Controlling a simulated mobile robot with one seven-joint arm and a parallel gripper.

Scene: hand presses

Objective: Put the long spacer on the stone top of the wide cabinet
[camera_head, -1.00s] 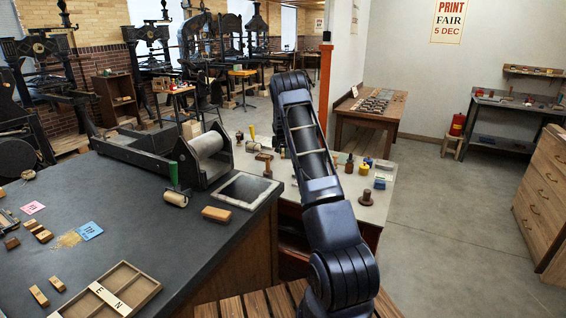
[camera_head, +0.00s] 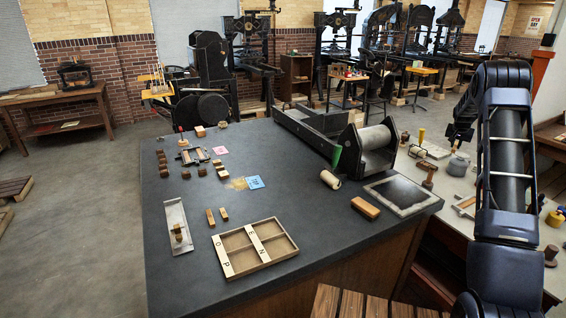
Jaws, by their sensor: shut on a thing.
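The wide cabinet with a dark stone top (camera_head: 310,190) fills the middle of the view. My gripper (camera_head: 459,136) shows only in part, dark and small, just left of my forearm above the pale bench. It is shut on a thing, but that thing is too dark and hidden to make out. I cannot pick out the long spacer for sure.
A press with a pale roller (camera_head: 374,137), a hand roller (camera_head: 330,179) and a framed plate (camera_head: 401,195) take up the right part of the top. A metal tray (camera_head: 175,215) lies at left. Bare stone shows in the middle and front left. The pale bench (camera_head: 466,185) stands at right.

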